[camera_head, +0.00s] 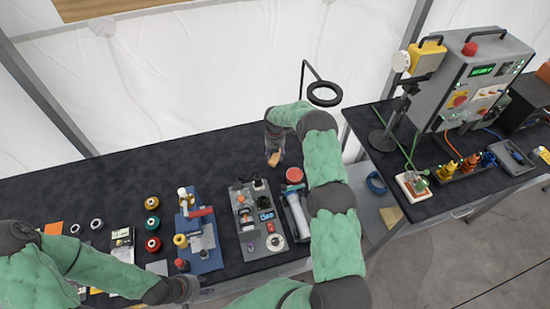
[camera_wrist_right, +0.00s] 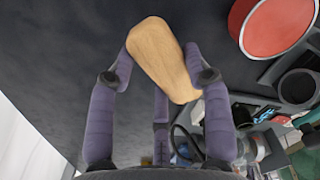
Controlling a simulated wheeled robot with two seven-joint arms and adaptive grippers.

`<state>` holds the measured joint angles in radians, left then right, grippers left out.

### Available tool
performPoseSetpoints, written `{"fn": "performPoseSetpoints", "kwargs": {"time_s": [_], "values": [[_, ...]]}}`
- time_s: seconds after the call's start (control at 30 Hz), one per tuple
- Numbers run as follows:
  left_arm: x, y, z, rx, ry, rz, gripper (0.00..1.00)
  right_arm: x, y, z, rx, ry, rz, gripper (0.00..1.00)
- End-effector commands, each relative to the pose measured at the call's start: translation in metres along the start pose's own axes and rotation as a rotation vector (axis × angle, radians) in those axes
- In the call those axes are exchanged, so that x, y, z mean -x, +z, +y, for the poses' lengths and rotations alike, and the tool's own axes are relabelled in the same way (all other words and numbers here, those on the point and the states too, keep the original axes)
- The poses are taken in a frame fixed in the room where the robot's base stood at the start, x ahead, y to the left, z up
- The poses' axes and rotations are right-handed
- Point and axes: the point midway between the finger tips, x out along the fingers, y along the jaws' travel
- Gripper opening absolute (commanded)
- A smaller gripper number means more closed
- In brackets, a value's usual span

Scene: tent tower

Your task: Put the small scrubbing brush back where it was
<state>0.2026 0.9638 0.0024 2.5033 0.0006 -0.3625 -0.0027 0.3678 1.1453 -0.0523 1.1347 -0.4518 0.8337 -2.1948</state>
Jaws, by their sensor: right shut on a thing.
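My right gripper (camera_head: 273,154) is shut on the small scrubbing brush (camera_wrist_right: 163,58), gripping its light wooden body between its fingers. The brush also shows in the head view as a small tan piece (camera_head: 274,159). It is over the back part of the dark table, left of the red round lid. The bristles are hidden from both views. In the right wrist view the gripper's fingers (camera_wrist_right: 165,75) touch both sides of the wood. My left gripper (camera_head: 190,289) is at the front edge of the table, at lower left; its fingers are too unclear to read.
A red round lid (camera_head: 294,175) sits close right of my right gripper. A grey tray of parts (camera_head: 262,246) and a blue fixture (camera_head: 205,262) stand nearer the front. Several coloured spools (camera_head: 152,224) stand further left. The dark table's back left (camera_head: 90,187) is clear.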

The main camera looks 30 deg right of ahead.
Motion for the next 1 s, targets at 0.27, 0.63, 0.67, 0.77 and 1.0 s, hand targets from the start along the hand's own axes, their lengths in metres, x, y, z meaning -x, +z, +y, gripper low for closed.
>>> {"fn": "performPoseSetpoints", "kwargs": {"time_s": [0.27,0.63,0.67,0.77,1.0], "values": [[0.003,0.0,0.001,0.0,0.0,0.0,0.4,-0.03,0.001,0.0,0.0,0.0,0.0,0.19],[0.0,0.0,0.0,0.0,0.0,0.0,0.4,-0.034,0.0,0.0,0.0,0.0,0.0,0.19],[-0.001,0.0,-0.001,0.0,0.0,0.0,0.4,-0.034,0.0,0.0,0.0,0.0,0.0,0.19],[-0.001,0.0,-0.001,0.0,0.0,0.0,0.4,-0.034,0.0,0.0,0.0,-0.001,0.001,0.64],[-0.001,0.0,0.0,0.0,0.0,0.0,0.4,-0.034,0.0,0.0,0.0,0.0,0.0,0.73]]}}
